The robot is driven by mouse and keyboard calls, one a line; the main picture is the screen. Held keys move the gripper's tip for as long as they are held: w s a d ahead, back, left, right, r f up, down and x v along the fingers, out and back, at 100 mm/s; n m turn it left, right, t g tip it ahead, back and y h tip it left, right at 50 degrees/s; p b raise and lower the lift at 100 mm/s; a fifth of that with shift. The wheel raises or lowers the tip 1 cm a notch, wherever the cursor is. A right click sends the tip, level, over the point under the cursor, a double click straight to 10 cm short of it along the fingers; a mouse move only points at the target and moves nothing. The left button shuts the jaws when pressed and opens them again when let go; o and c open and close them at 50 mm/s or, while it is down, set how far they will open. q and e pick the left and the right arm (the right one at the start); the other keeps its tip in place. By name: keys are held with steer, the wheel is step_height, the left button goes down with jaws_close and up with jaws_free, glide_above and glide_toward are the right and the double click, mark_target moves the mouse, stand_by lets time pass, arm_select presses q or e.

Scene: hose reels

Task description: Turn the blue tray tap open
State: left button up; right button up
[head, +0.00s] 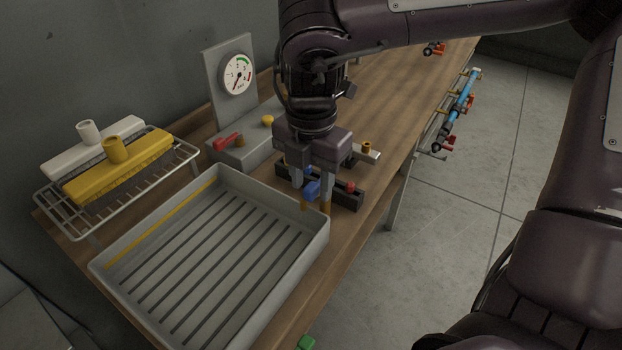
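The blue tray tap (312,190) shows as a small blue handle near the back right corner of the grey slatted tray (325,233). My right gripper (314,207) points down over it from above. Its two fingers stand apart, one on each side of the blue handle. Whether they touch the handle is too small to tell. The tap's body is partly hidden by the fingers. My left gripper is not in view.
A black block with a red knob (350,187) lies just right of the fingers. A grey box with a red lever (228,141) and pressure gauge (238,75) stands behind. Brushes on a wire rack (112,197) are at left. Blue hose pieces (459,98) hang off the bench's right side.

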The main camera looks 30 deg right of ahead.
steer(key=shift+f, duration=0.25)
jaws_close()
